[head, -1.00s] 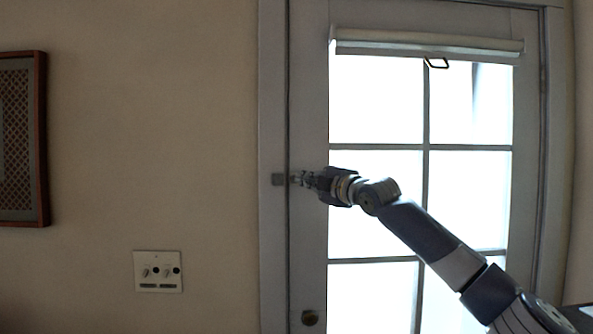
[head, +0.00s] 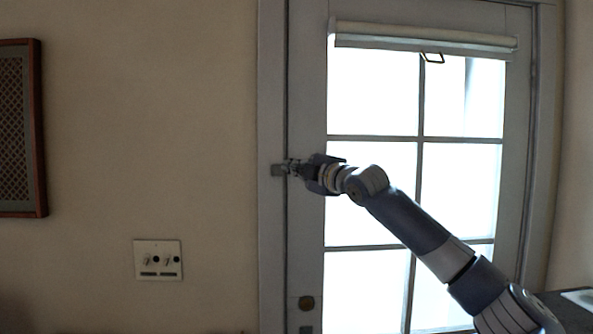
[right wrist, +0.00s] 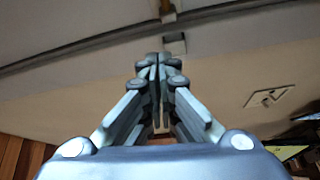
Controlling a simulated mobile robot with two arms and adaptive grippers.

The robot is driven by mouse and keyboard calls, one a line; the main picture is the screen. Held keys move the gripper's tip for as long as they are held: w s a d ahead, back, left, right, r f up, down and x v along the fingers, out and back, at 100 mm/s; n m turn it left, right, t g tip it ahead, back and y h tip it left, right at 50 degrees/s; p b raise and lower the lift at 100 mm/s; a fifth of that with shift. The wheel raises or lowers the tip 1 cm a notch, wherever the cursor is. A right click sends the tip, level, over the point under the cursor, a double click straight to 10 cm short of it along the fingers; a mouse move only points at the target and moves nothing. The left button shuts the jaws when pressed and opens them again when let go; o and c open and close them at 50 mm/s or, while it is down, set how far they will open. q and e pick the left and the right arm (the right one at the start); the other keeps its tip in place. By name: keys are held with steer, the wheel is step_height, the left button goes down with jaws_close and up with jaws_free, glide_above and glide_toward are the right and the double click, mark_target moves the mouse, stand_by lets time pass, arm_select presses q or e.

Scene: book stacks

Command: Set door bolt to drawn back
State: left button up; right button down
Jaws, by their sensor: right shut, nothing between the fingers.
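The door bolt's small grey catch (head: 277,170) sits on the door frame, left of the gap at the door's edge. My right gripper (head: 289,168) is at the door's left edge, just right of the catch, and hides most of the bolt there. In the right wrist view its fingers (right wrist: 158,64) are together with nothing between them. Beyond the tips, a pale block (right wrist: 174,44) and a small brownish metal part (right wrist: 168,13) show on either side of a dark gap. I cannot tell whether the fingers touch the bolt. My left gripper is not in view.
The white door (head: 307,100) has bright glass panes and a rolled blind (head: 425,40) at its top. A switch plate (head: 158,260) and a framed panel (head: 22,128) are on the wall to the left.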

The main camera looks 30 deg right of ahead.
steer(key=s+d+f+b, duration=0.1)
steer(key=s+d+b, duration=0.1)
steer(key=s, duration=0.5)
steer(key=shift+s+b, duration=0.3)
steer(key=shift+b, duration=0.15)
